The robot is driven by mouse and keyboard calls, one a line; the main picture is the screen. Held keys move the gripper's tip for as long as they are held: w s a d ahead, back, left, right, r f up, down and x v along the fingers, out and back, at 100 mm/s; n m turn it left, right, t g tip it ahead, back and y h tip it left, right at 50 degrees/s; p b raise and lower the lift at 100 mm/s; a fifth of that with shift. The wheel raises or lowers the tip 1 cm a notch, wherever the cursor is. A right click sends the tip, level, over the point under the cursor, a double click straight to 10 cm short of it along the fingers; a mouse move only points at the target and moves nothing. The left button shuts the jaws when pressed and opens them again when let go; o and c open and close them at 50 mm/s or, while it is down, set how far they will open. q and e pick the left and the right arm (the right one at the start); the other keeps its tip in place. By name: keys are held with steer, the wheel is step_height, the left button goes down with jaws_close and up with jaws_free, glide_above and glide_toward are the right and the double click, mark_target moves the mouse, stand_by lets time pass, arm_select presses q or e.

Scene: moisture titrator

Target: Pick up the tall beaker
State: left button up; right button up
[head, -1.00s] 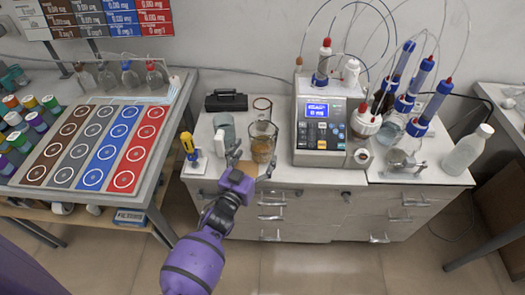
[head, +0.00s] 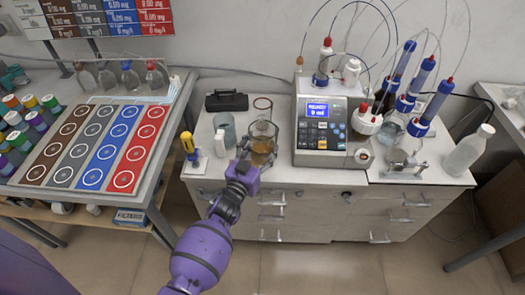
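Whether the fingers touch the glass cannot be told. The gripper's palm and wrist are in front of the beaker's lower left. A second clear glass vessel (head: 262,104) stands just behind, and a wider greyish beaker (head: 224,125) stands to the left. My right gripper is out of view.
The titrator (head: 320,130) with its screen, tubes and bottles stands close to the right. A black case (head: 226,100) lies behind. The bench's front edge runs below the gripper.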

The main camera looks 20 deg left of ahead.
mark_target(258, 144)
arm_select(q)
steer(key=shift+r, duration=0.2)
steer(key=shift+r, duration=0.55)
steer(key=r, duration=0.1)
steer(key=r+p, duration=0.1)
steer(key=r, duration=0.1)
steer(key=shift+s+d, duration=0.15)
steer(key=shift+s, duration=0.15)
steer(key=s+d+r+p, duration=0.2)
steer(key=s+d+r, duration=0.3)
steer(key=s+r, duration=0.3)
steer(key=s, duration=0.4)
steer(key=shift+s+d+r, duration=0.15)
steer(key=shift+r, duration=0.2)
steer(key=o, duration=0.7)
jaws_close()
